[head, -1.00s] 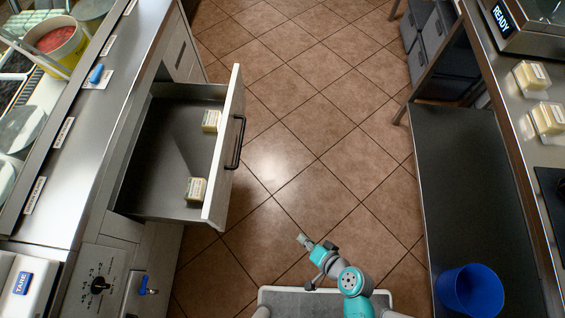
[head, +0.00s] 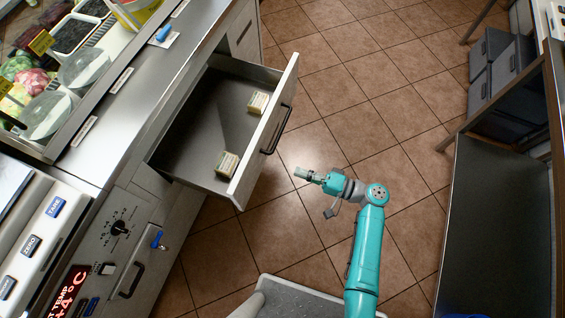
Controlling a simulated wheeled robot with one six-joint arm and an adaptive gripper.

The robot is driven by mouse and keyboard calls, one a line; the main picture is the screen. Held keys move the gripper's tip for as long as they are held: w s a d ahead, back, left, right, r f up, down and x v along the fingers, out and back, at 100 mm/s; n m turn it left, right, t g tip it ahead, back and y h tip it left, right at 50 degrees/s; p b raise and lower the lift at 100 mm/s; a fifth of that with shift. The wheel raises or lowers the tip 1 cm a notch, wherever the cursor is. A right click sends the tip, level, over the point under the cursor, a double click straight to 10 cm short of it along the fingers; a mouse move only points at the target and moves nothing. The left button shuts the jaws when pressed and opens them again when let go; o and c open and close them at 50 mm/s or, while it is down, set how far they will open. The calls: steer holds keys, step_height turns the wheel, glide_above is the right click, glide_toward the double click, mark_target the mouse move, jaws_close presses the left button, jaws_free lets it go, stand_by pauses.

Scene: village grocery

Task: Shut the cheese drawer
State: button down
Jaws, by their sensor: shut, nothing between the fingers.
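The cheese drawer (head: 196,176) stands pulled out from the steel counter at the left in the head view. Two wrapped cheese blocks lie in it, one farther back (head: 258,103) and one nearer (head: 227,164), both close to the front panel. The panel carries a dark bar handle (head: 276,131). My gripper (head: 299,173) is shut and empty. It is over the floor to the right of the drawer front, apart from it, with its fingers pointing left toward the panel.
A scale (head: 38,235) and a control panel with a knob (head: 119,228) are at the lower left. Grey crates (head: 497,65) and a dark low shelf (head: 490,230) line the right side. The tiled floor (head: 380,120) between is clear.

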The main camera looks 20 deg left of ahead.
mark_target(253, 156)
steer(key=a, duration=1.3)
steer(key=shift+w+a, duration=0.15)
steer(key=shift+w, duration=0.05)
steer(key=shift+a, duration=0.15)
